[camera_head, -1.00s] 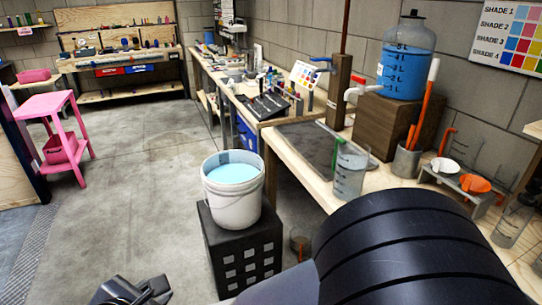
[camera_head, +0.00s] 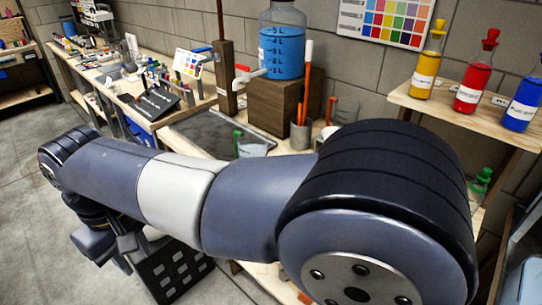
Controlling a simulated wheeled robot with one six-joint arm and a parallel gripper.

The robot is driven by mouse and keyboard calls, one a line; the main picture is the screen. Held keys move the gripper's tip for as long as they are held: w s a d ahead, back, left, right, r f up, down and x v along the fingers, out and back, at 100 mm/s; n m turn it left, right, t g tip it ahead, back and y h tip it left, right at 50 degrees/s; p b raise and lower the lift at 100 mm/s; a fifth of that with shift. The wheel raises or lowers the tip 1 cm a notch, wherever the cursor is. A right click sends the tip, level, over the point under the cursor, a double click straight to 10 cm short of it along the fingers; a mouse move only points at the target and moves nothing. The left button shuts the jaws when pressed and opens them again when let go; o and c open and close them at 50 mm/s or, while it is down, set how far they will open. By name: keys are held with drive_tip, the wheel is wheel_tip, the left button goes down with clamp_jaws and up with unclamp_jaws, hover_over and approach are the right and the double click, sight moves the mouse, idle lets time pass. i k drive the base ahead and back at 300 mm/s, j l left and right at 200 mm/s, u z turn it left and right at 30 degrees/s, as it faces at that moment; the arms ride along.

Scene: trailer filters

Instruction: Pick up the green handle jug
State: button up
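The clear jug (camera_head: 256,150) with a green handle stands on the wooden workbench in the middle of the head view, beside the dark mat. My arm crosses in front and hides its lower part. My gripper (camera_head: 128,243) is at the lower left, at the end of the arm that bends down there. It is well left of the jug and apart from it. Its fingers are not clear, so I cannot tell whether it is open or shut.
A blue-filled dispenser (camera_head: 282,45) stands on a wooden block (camera_head: 272,104) behind the jug. A pot (camera_head: 301,135) with orange sticks is right of the jug. Yellow, red (camera_head: 472,78) and blue bottles stand on a shelf at right. A black crate (camera_head: 172,272) is below my arm.

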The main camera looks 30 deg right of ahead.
sight(250, 143)
drive_tip(key=z, duration=0.45)
drive_tip(key=i+j+z, duration=0.1)
drive_tip(key=z, duration=0.35)
drive_tip(key=j+z, duration=0.15)
drive_tip(key=z, duration=0.3)
drive_tip(key=i+j+z, duration=0.1)
drive_tip(key=z, duration=0.35)
drive_tip(key=j+z, duration=0.35)
drive_tip(key=j, duration=0.25)
drive_tip(key=j+z, duration=0.3)
drive_tip(key=j, duration=0.3)
drive_tip(key=k+j+z, duration=0.1)
drive_tip(key=j+z, duration=0.25)
drive_tip(key=j, duration=0.5)
drive_tip(key=k, duration=0.05)
